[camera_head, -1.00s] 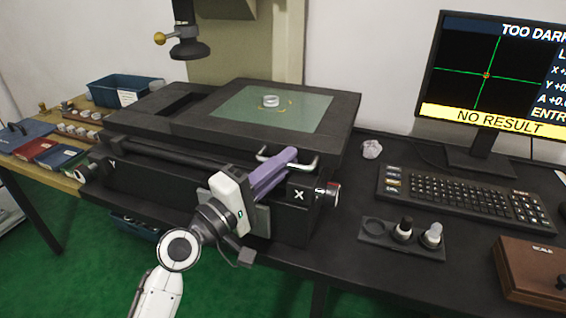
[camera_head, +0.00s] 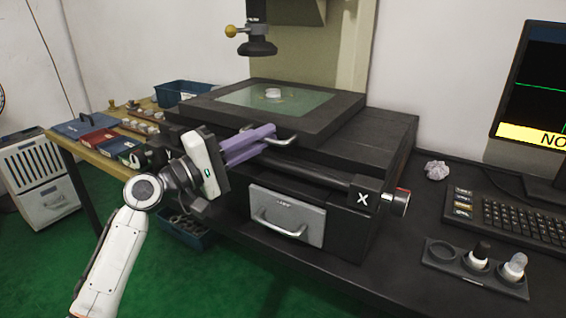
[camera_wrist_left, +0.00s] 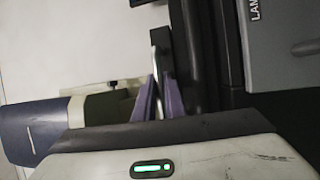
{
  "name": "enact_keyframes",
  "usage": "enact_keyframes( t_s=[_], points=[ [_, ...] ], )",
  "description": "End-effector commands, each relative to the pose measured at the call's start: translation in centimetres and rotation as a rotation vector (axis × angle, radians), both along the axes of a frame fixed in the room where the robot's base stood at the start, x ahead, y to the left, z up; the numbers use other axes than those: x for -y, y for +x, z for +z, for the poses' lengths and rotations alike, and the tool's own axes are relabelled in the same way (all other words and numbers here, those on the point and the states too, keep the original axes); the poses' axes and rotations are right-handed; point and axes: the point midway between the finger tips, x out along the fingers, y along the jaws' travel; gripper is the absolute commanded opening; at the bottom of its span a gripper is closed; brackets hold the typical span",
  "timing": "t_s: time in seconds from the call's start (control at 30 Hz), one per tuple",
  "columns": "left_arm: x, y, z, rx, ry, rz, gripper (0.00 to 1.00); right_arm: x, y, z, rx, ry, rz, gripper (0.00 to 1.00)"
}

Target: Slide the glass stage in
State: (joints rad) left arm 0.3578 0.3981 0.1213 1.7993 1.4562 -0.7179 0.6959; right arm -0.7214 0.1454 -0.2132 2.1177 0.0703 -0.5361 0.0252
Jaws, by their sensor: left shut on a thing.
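The glass stage is a black frame (camera_head: 351,106) with a greenish glass plate (camera_head: 310,102), on top of the black measuring machine base (camera_head: 392,135). A small pale ring (camera_head: 273,93) lies on the glass. My left gripper (camera_head: 270,138) has purple fingers shut on the silver bar handle (camera_head: 288,142) at the stage's front edge. The fingers also show in the left wrist view (camera_wrist_left: 158,88), on either side of the thin bar. The fingers partly hide the handle. The base's top shows bare right of the stage. My right gripper is not in view.
A grey lamp drawer (camera_head: 287,212) with a handle is in the base front, below the rail with the X knob (camera_head: 401,201). A lens column (camera_head: 257,35) hangs above the stage. A side table (camera_head: 66,136) with trays stands left; a monitor (camera_head: 530,90) stands right.

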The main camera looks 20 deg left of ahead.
Motion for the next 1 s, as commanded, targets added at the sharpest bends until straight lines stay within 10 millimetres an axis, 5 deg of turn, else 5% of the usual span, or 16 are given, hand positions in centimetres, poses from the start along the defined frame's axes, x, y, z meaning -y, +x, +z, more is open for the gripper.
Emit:
enact_keyframes(
  t_s=[0.2,0.4,0.87,0.93,1.0],
  points=[
    [-4.1,0.7,-0.2,0.002,0.001,0.006,0.0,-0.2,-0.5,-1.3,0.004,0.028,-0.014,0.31],
    [-5.8,1.0,0.0,0.003,-0.001,0.006,0.0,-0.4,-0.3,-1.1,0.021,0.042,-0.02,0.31],
    [-6.4,1.2,0.1,0.002,0.0,0.007,0.0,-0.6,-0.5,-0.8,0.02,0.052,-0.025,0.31],
    [-6.5,1.2,0.1,0.002,0.0,0.007,0.17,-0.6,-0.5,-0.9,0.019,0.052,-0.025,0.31],
    [-6.4,1.2,0.1,0.002,0.0,0.006,0.18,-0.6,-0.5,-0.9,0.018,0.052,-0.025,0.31]
  ],
)
